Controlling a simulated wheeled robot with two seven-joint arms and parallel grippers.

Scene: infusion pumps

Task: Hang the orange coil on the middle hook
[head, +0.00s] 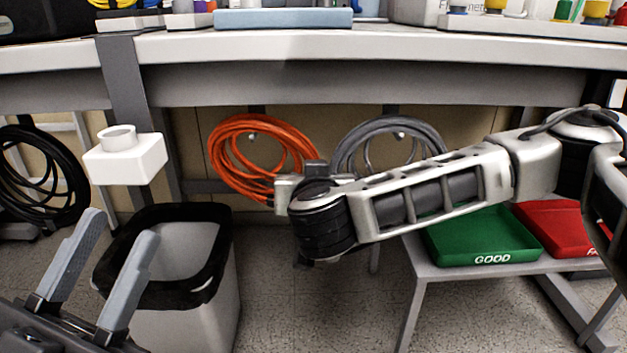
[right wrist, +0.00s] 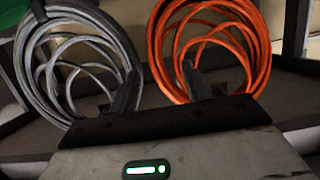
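The orange coil (head: 229,177) is under the bench, its loops around a pale hook tip (head: 252,135); it appears to hang there. It also shows in the right wrist view (right wrist: 262,45). My right gripper (head: 285,188) is at the coil's lower right, partly hidden by its own wrist. In the right wrist view its dark fingers (right wrist: 162,82) stand well apart, with the coil's near side showing between and behind them; I cannot tell whether they touch it. My left gripper (head: 122,227) is open and empty, in front of the bin.
A grey coil (head: 345,150) hangs on a hook to the right, a black coil (head: 75,190) at the far left. A bin (head: 185,325) with a black liner stands at left. A green tray (head: 470,248) and a red tray (head: 555,222) rest on a low table. The bench edge (head: 300,46) is above.

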